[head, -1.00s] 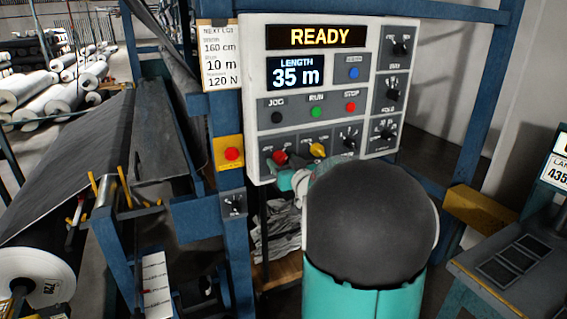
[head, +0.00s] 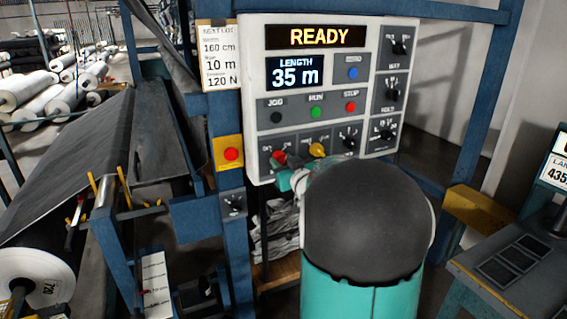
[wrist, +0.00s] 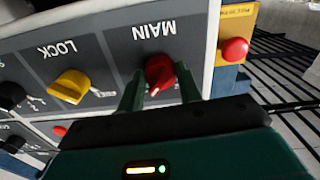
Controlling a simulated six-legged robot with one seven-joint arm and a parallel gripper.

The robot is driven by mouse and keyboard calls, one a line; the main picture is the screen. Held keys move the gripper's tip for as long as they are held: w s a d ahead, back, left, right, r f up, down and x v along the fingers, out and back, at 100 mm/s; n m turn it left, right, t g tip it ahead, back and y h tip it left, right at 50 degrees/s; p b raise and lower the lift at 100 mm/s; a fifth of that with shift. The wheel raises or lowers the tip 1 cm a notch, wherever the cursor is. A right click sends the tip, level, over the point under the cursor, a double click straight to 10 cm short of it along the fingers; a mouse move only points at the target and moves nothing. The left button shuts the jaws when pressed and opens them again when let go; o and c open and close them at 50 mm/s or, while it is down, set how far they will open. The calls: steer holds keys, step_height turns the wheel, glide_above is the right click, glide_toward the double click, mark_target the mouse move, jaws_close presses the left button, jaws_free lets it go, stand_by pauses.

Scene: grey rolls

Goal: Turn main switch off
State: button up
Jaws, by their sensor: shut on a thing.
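The main switch is a red rotary knob (wrist: 160,72) under the label MAIN, which shows upside down in the wrist view. In the head view the red knob (head: 279,156) is at the lower left of the control panel (head: 312,95), partly hidden by my gripper. My gripper (wrist: 158,88) is shut on the red knob, with one green finger on each side of it. In the head view my gripper (head: 290,174) reaches the panel's lower left corner. The panel display reads READY and LENGTH 35 m.
A yellow LOCK knob (wrist: 70,86) is beside the red one. A red button on a yellow box (head: 231,154) is left of the panel. A small switch box (head: 234,205) is below that. A yellow block (head: 478,211) is at the right.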

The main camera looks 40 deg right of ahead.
steer(key=n, duration=0.3)
steer(key=shift+n, duration=0.4)
steer(key=n, duration=0.4)
steer(key=shift+n, duration=0.3)
steer(key=n, duration=0.4)
steer(key=shift+d+n, duration=0.1)
steer(key=shift+n, duration=0.2)
steer(key=shift+r+n, duration=0.1)
steer(key=shift+n, duration=1.9)
steer(key=o, duration=1)
steer(key=shift+s, duration=0.1)
steer(key=v, duration=1.3)
steer(key=shift+s, duration=0.3)
